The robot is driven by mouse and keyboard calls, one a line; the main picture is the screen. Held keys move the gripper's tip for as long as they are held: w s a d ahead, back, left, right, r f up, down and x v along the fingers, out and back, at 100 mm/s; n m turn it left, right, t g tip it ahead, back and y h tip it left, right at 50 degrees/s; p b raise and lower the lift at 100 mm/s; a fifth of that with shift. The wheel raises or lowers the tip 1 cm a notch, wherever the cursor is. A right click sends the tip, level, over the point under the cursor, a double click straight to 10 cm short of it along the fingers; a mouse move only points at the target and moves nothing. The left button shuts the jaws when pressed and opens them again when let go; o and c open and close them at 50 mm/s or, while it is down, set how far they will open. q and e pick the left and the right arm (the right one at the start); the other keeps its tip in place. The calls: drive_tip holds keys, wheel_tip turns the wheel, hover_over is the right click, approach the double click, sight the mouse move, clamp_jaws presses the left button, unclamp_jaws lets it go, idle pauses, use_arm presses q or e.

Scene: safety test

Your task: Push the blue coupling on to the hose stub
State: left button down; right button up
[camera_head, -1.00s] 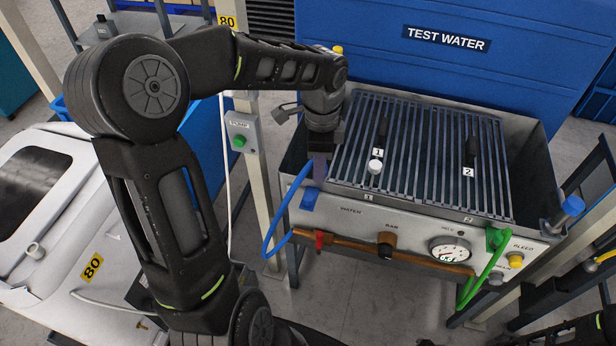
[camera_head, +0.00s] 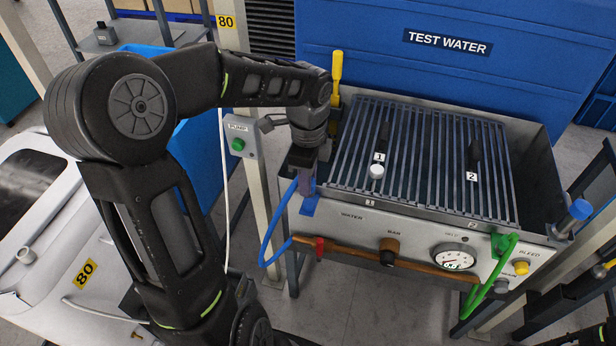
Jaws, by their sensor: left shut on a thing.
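My left gripper (camera_head: 305,180) points down at the left front corner of the metal test bench (camera_head: 400,236), at the upper end of the blue hose (camera_head: 271,240). It is shut on what looks like the blue coupling, which the fingers mostly hide. A small blue piece (camera_head: 309,207) shows just below the fingertips on the bench front. I cannot make out the hose stub, or whether the coupling touches it. My right gripper is not in view.
A grated basin (camera_head: 425,170) with markers 1 and 2 tops the bench. A gauge (camera_head: 452,257), green hose (camera_head: 491,282) and blue-capped post (camera_head: 580,209) are to the right. A pump switch box (camera_head: 240,137) stands left of the gripper. A yellow handle (camera_head: 337,70) rises behind.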

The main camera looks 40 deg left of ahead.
sight(308, 203)
use_arm(q)
drive_tip(key=shift+f+b, duration=1.5)
drive_tip(key=shift+f, duration=0.55)
drive_tip(key=shift+p, duration=0.45)
idle(0.5)
drive_tip(key=shift+f+b, duration=0.45)
drive_tip(key=shift+f, duration=0.15)
idle(0.4)
drive_tip(key=c, duration=1)
unclamp_jaws()
drive_tip(key=shift+r, duration=0.15)
wheel_tip(308, 203, up, 8)
drive_tip(key=shift+f, duration=0.2)
